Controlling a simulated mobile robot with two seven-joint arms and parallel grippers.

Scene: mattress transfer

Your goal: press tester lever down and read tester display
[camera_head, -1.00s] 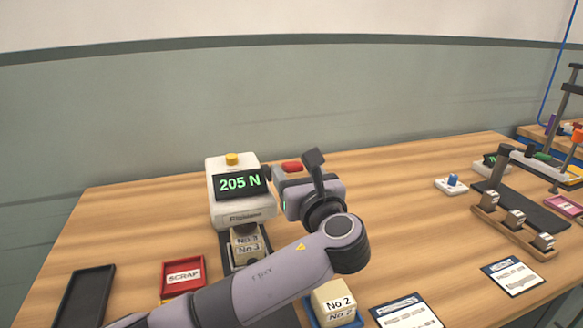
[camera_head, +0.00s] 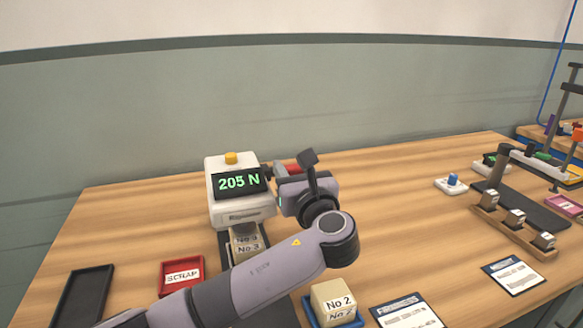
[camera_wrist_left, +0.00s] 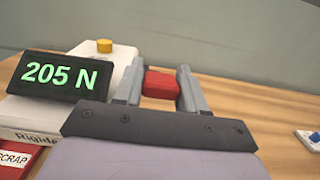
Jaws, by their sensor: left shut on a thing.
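The tester (camera_head: 240,206) is a white box with a yellow button on top, standing at the back left of the table. Its black display (camera_head: 239,182) reads "205 N" in green; the display also shows in the left wrist view (camera_wrist_left: 58,77). The tester lever has a red handle (camera_wrist_left: 160,85), between the fingers of my left gripper (camera_wrist_left: 158,88). The gripper is shut on this handle, at the tester's right side. A block marked No 3 (camera_head: 247,246) sits under the tester's front, partly hidden by my left arm. My right gripper is not in view.
A red SCRAP tray (camera_head: 182,277) and a black tray (camera_head: 84,297) lie at the left. A block marked No 2 (camera_head: 334,301) stands in a blue tray at the front. A wooden rack (camera_head: 515,226) with several blocks is at the right.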

